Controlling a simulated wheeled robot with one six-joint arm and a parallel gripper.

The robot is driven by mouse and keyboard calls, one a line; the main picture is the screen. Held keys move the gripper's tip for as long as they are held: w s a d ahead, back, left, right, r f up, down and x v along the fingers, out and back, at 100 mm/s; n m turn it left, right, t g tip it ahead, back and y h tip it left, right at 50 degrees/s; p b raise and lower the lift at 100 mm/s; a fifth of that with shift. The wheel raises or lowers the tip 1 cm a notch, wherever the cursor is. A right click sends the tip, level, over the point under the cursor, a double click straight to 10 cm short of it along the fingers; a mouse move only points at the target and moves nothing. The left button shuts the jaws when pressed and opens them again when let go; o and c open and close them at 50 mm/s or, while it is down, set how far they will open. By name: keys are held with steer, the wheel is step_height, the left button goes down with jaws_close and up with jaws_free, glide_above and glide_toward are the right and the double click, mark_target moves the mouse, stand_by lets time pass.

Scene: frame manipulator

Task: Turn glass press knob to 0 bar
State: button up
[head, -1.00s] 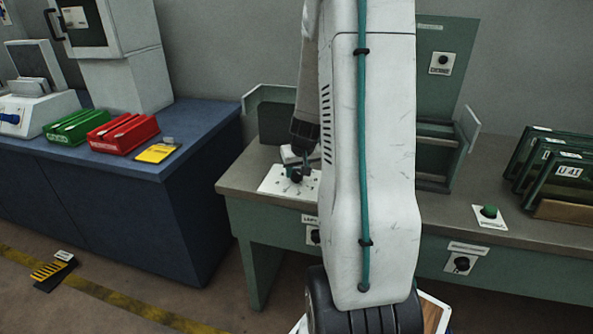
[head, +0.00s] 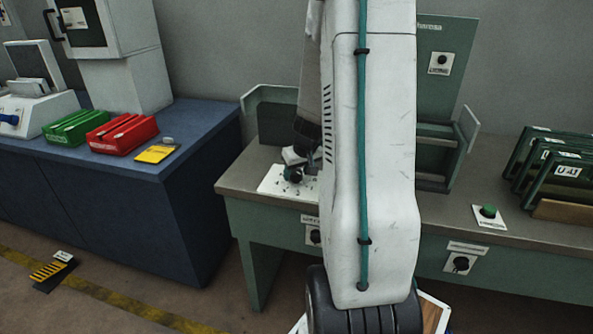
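A dark round knob (head: 293,174) sits on a white plate (head: 272,185) with small dark marks, on the left part of the green bench. My gripper (head: 309,170) is low over the plate, just right of the knob. My arm hides part of it, so I cannot tell whether its fingers are open or touch anything. Other dark knobs show on the bench front, one (head: 461,264) at right and one (head: 315,236) partly behind my arm. Another is on the back panel (head: 440,61). The labels are too small to read, so I cannot tell the setting.
My arm covers the middle of the green bench. A green button (head: 489,211) and dark green labelled frames (head: 560,165) are on its right. At left, a blue counter (head: 190,150) holds a green tray (head: 78,127), a red tray (head: 123,133) and a yellow card (head: 157,153).

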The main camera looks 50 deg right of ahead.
steer(key=shift+w+r, duration=0.1)
steer(key=shift+r, duration=0.05)
steer(key=shift+r, duration=0.3)
steer(key=s+a, duration=0.5)
steer(key=s, duration=0.6)
steer(key=shift+s+r, duration=0.15)
steer(key=shift+s, duration=0.1)
steer(key=shift+a, duration=0.1)
